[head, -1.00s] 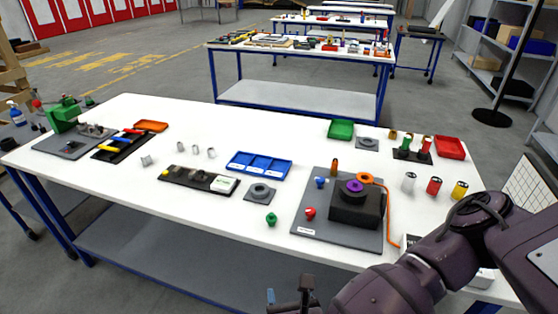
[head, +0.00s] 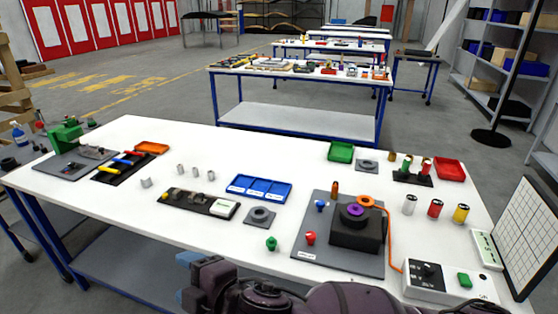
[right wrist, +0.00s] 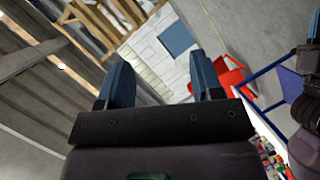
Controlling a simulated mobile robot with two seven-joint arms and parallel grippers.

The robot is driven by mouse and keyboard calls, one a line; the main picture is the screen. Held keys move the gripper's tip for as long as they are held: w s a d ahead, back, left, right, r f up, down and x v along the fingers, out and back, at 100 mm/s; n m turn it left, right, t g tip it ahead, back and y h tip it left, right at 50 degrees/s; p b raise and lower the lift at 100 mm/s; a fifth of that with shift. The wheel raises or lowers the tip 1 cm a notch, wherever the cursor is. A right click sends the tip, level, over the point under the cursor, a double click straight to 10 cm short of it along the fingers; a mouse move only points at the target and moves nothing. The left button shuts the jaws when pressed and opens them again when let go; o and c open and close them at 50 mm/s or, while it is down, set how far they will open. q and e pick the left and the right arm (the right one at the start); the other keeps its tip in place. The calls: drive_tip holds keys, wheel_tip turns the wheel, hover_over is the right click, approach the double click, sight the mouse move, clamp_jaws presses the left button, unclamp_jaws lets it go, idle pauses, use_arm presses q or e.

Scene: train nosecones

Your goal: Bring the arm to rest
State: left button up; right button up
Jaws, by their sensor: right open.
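My right gripper (head: 183,276) shows at the lower edge of the head view, in front of the white table's near edge and clear of the objects on it. Its arm runs along the bottom of the picture from the right. In the right wrist view the two blue fingers (right wrist: 162,82) stand wide apart with nothing between them. They point away from the table toward the room. My left gripper is not in view.
The white table (head: 120,215) holds a grey plate with a black block (head: 345,235), a blue tray (head: 259,188), a white control box (head: 445,282) and several small parts. A tilted grid panel (head: 530,235) stands at the right.

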drive_tip(key=w+d+r+m+t, duration=0.2)
drive_tip(key=w+d+m+t, duration=0.1)
drive_tip(key=w+d+m, duration=0.25)
drive_tip(key=w+d+f+m+t+h, duration=0.25)
drive_tip(key=d+f+m, duration=0.3)
drive_tip(key=d, duration=0.45)
drive_tip(key=w+d+f+m+t+h, duration=0.15)
drive_tip(key=d+f+m+h, duration=0.35)
drive_tip(key=d, duration=0.5)
drive_tip(key=s+d+f+m+g+h, duration=0.1)
drive_tip(key=s+d+f+m+h, duration=0.15)
drive_tip(key=s+d+f, duration=0.35)
drive_tip(key=s+d+f+m+h, duration=0.1)
drive_tip(key=s+d+f+m, duration=0.25)
drive_tip(key=d, duration=0.45)
drive_tip(key=s+d+f+m+g+h, duration=0.1)
drive_tip(key=s+d+f+g, duration=0.1)
drive_tip(key=s+f, duration=0.5)
drive_tip(key=shift+s+d+f+g+h, duration=0.15)
drive_tip(key=shift+s+d+g+h, duration=0.2)
drive_tip(key=shift+s+d, duration=0.6)
